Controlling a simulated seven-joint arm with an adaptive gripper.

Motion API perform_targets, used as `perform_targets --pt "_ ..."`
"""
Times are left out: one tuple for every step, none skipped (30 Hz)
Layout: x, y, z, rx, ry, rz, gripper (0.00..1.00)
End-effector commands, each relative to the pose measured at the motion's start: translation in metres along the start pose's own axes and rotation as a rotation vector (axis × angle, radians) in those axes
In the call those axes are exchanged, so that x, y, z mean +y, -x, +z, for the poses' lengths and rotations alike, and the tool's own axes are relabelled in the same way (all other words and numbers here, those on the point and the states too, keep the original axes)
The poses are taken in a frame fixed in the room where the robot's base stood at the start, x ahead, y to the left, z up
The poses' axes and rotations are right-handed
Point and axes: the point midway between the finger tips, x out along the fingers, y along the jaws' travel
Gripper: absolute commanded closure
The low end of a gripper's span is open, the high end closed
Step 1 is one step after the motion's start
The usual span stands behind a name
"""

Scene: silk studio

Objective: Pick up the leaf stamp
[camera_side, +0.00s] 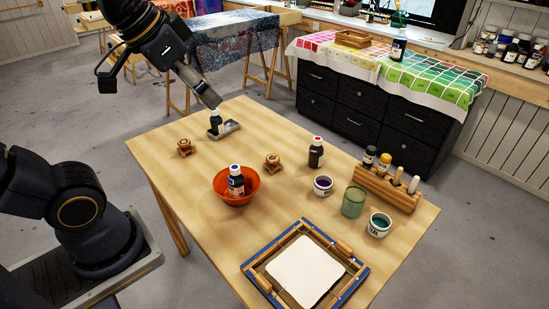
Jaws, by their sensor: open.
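Two small wooden stamps with knobs stand on the wooden table (165,160). One stamp (185,148) is at the left, and the other stamp (272,163) is nearer the middle. Their printing faces are hidden, so I cannot tell which is the leaf stamp. My gripper (214,105) is open at the far left part of the table, pointing down above a dark green bottle (216,121). I cannot tell whether the fingers touch the bottle. Both stamps are apart from my gripper.
A grey tray (232,129) lies by the green bottle. An orange bowl (222,195) holds a bottle. A dark bottle (316,153), ink jars (323,186), a green glass (354,202), a wooden rack (395,192) and a blue frame (252,272) occupy the right and front.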

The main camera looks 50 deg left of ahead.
Motion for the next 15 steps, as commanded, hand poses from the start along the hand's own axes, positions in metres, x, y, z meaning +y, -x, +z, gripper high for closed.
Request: perform_targets --pt "-0.006 -0.003 -0.022 -0.016 -0.008 0.004 0.19" --pt "-0.010 -0.005 -0.035 -0.024 -0.015 0.006 0.19" --pt "-0.015 -0.009 -0.051 -0.037 -0.022 0.008 0.19" --pt "-0.020 -0.014 -0.062 -0.050 -0.028 0.010 0.19" --pt "-0.025 -0.020 -0.074 -0.063 -0.031 0.012 0.19" --pt "-0.032 -0.031 -0.089 -0.082 -0.034 0.014 0.19" --pt "-0.037 -0.040 -0.100 -0.097 -0.037 0.015 0.19" --pt "-0.043 -0.050 -0.110 -0.114 -0.039 0.016 0.19" --pt "-0.052 -0.066 -0.122 -0.138 -0.042 0.017 0.19" --pt "-0.058 -0.079 -0.130 -0.157 -0.043 0.017 0.19" --pt "-0.064 -0.092 -0.137 -0.177 -0.043 0.018 0.19" --pt "-0.073 -0.112 -0.145 -0.204 -0.042 0.018 0.19" --pt "-0.080 -0.128 -0.149 -0.225 -0.041 0.019 0.19" --pt "-0.086 -0.144 -0.152 -0.247 -0.040 0.020 0.19" --pt "-0.095 -0.167 -0.155 -0.277 -0.038 0.021 0.19"
